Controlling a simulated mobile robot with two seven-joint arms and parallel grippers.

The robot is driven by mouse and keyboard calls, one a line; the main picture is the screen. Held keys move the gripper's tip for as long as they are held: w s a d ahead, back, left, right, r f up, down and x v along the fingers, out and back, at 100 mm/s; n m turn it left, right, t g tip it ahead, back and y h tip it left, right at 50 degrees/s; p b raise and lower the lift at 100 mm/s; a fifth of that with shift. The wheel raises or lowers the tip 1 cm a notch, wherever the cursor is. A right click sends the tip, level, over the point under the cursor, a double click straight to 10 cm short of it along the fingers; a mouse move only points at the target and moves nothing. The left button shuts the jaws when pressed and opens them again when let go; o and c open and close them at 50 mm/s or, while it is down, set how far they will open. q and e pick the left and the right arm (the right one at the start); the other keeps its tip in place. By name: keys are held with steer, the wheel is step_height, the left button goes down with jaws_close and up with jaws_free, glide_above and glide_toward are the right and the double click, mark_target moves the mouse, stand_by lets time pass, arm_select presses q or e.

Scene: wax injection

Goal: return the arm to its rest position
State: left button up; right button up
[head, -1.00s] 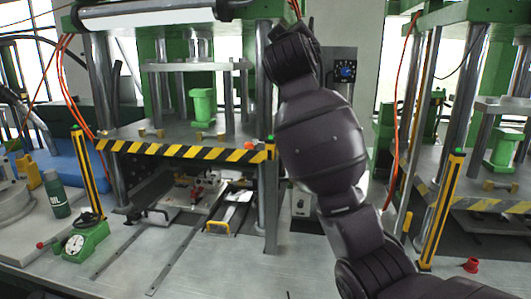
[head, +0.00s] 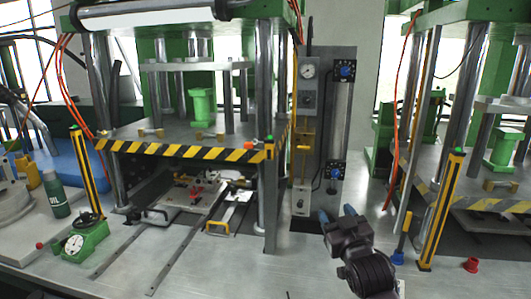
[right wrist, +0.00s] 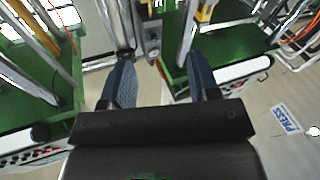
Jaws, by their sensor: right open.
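My right gripper (head: 338,215) is at the lower right of the head view, above the grey bench top and in front of the control panel. In the right wrist view its two blue fingers (right wrist: 160,72) stand apart with nothing between them. The gripper is open and empty. My right arm comes in from the bottom edge of the head view, mostly out of frame. My left gripper is not in view.
A green press (head: 205,147) with a striped front edge stands at left, another (head: 490,190) at right. The control panel (head: 322,130) is between them. A dial gauge (head: 75,243), green bottle (head: 56,195) and red knob (head: 471,265) are on the bench. The front middle bench is clear.

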steer(key=s+d+f+m+g+h, duration=0.1)
steer(key=s+d+f+g, duration=0.1)
steer(key=s+f, duration=0.8)
steer(key=s+d+f+m+g+h, duration=0.1)
steer(key=s+d+f+g, duration=0.2)
steer(key=s+f, duration=0.8)
steer(key=s+d+f+m+g+h, duration=0.1)
steer(key=s+d+f+g, duration=0.1)
steer(key=s+d+f, duration=0.4)
steer(key=s+f, duration=0.4)
steer(key=f, duration=0.1)
steer(key=shift+s+f+g, duration=0.25)
steer(key=shift+s+g, duration=0.05)
steer(key=shift+o, duration=0.2)
